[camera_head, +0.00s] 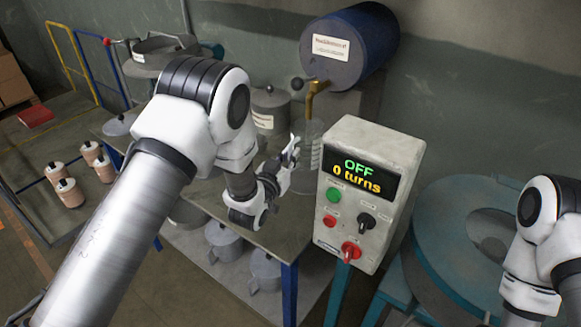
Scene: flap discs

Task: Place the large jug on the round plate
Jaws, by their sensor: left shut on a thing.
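The large jug (309,152) is clear, with graduation marks, and stands upright under the brass tap of a blue drum. My left gripper (291,158) reaches it from the left and is shut on it; my own arm hides part of the contact. The control box covers the jug's lower right side. I cannot tell for certain which thing is the round plate; a large round teal machine (445,250) with a dark round part in it stands at the right. My right arm shows at the right edge, but its gripper is out of the picture.
The control box (368,190) reads OFF, 0 turns, and stands close right of the jug. The blue drum (350,48) with its brass tap (314,92) is above. A grey lidded pot (271,108) stands behind my gripper. Several pinkish containers (70,192) are at the left.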

